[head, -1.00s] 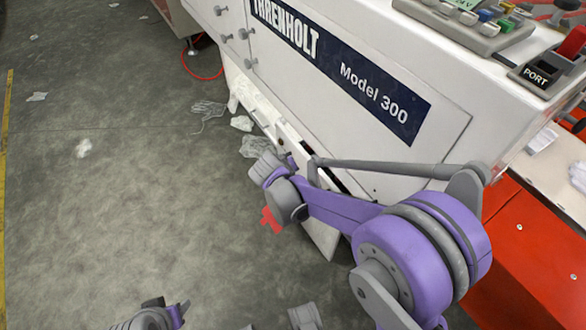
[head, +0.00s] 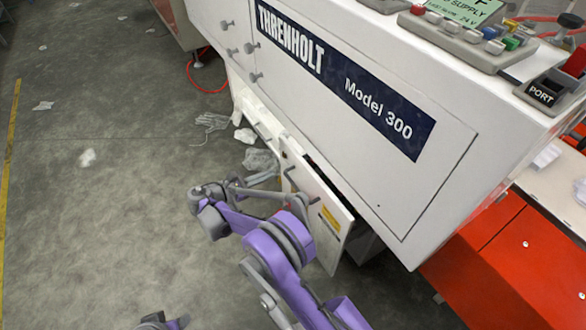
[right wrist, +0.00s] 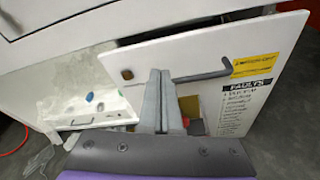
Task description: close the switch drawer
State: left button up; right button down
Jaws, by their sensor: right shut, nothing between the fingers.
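The switch drawer's white front panel (head: 332,222) stands out from the lower side of the machine, with a dark gap along its top edge. It also fills the right side of the right wrist view (right wrist: 262,66), with a grey bar handle (right wrist: 203,77), a yellow label and a printed sheet. My right gripper (head: 268,178) is at the left of the panel in the head view. In the right wrist view its fingers (right wrist: 158,82) are together and empty, in front of the panel left of the handle; contact cannot be told. My left gripper (head: 165,322) shows only partly at the bottom edge.
The large white machine (head: 350,110) overhangs the drawer. Crumpled clear film (head: 260,160) and white scraps lie on the floor near its base. A red cable (head: 205,88) lies further back. The concrete floor (head: 110,220) on the left is mostly clear.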

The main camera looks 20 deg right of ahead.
jog(key=a+f+n+h, duration=0.2)
jog(key=a, duration=0.1)
jog(key=n, duration=0.1)
send_near(301, 164)
jog(key=shift+g+h, duration=0.3)
jog(key=shift+h, duration=0.1)
jog(key=d, duration=0.2)
jog(key=w+d, duration=0.1)
jog(key=d, duration=0.3)
jog(key=shift+w+d+f+b, duration=0.2)
jog(key=shift+w+d+b, duration=0.1)
jog(key=shift+d+b, duration=0.1)
jog(key=w+d+b, duration=0.2)
jog(key=d+b, duration=0.1)
jog(key=d, duration=1)
jog(key=shift+w+d, duration=0.2)
jog(key=shift+w, duration=0.15)
jog(key=shift+r, duration=0.15)
